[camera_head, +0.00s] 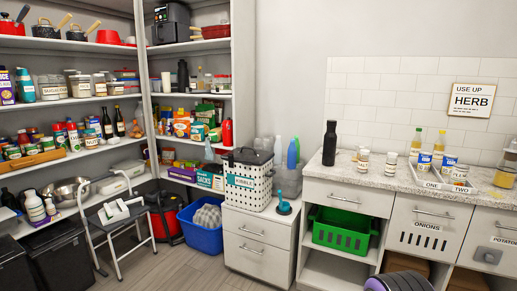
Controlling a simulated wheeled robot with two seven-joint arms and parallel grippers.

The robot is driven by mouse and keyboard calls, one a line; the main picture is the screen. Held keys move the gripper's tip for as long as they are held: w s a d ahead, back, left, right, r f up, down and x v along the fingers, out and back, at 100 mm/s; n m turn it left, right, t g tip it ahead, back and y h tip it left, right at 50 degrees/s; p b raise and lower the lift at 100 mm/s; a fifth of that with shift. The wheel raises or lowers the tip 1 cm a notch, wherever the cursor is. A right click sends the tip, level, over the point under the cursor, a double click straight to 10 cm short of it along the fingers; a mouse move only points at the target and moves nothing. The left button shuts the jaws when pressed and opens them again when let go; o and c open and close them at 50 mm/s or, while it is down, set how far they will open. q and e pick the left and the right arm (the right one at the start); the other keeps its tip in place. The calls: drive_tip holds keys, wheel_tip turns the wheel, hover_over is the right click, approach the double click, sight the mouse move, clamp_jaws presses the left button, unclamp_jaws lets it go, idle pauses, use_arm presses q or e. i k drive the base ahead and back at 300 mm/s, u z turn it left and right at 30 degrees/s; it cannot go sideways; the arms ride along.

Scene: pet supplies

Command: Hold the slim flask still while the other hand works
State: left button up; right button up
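A slim black flask (329,143) stands upright at the left end of the speckled countertop (345,175). Its cap is dark and nothing touches it. A second tall dark flask (182,76) stands on a shelf of the left unit. I cannot tell from the picture alone which one the task names. Neither of my grippers is in view.
Small jars (363,161), a tray (435,181) with blue-and-white cans, and oil bottles (440,140) stand to the flask's right. A white basket (247,182) is on the lower cabinet to its left. A step stool (117,215) stands on the floor.

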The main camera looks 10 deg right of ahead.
sight(331, 137)
drive_tip(key=u, duration=0.3)
drive_tip(key=i, duration=2.5)
drive_tip(key=z, duration=1.95)
